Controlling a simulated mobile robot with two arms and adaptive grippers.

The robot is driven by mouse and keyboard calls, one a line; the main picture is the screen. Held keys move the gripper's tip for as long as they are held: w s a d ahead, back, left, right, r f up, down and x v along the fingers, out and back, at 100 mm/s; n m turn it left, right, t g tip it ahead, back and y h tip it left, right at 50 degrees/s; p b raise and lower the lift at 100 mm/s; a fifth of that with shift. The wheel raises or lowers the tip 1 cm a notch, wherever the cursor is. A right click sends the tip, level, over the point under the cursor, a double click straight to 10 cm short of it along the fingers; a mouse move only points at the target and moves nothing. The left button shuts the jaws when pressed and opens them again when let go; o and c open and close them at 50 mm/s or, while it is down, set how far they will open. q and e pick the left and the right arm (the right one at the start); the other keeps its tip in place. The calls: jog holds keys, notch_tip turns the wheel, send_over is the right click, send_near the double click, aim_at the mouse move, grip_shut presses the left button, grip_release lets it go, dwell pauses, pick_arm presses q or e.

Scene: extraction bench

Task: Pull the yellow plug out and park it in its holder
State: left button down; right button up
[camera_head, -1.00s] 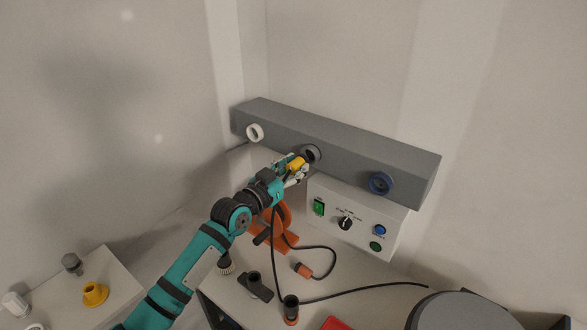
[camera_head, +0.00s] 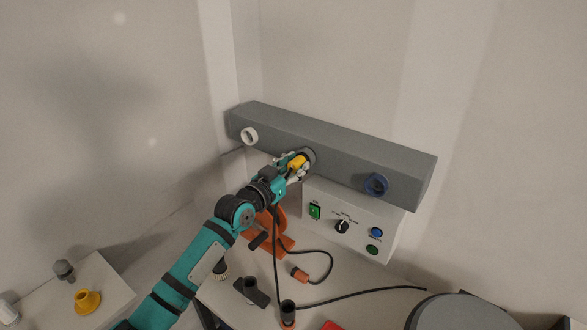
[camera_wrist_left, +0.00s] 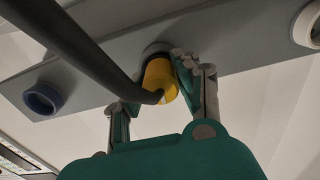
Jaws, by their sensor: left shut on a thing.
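The yellow plug (camera_head: 297,162) is at the mouth of the middle grey port (camera_head: 309,154) on the long grey bar. My left gripper (camera_head: 296,168) is shut on it. In the left wrist view the yellow plug (camera_wrist_left: 160,80) sits between the two fingers of my left gripper (camera_wrist_left: 182,72), its far end at a pale ring. How deep it sits in the port is hidden. A thick dark cable (camera_wrist_left: 85,45) crosses in front of it there. A yellow flanged cone (camera_head: 87,300) stands on the side table; I cannot tell if it is the holder. My right gripper is not in view.
The grey bar (camera_head: 345,152) also carries a white ring port (camera_head: 250,136) and a blue one (camera_head: 376,184). Below is a control box (camera_head: 352,228). On the bench are an orange stand (camera_head: 283,241), a loose black cable (camera_head: 350,297) and black cups (camera_head: 288,309).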

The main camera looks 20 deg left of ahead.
pick_arm(q)
jog(key=c, duration=0.9)
grip_release()
jog(key=shift+s+f, duration=0.1)
jog(key=shift+s, duration=0.1)
jog(key=v, duration=1.1)
jog(key=shift+s+a, duration=0.1)
jog(key=shift+s, duration=0.2)
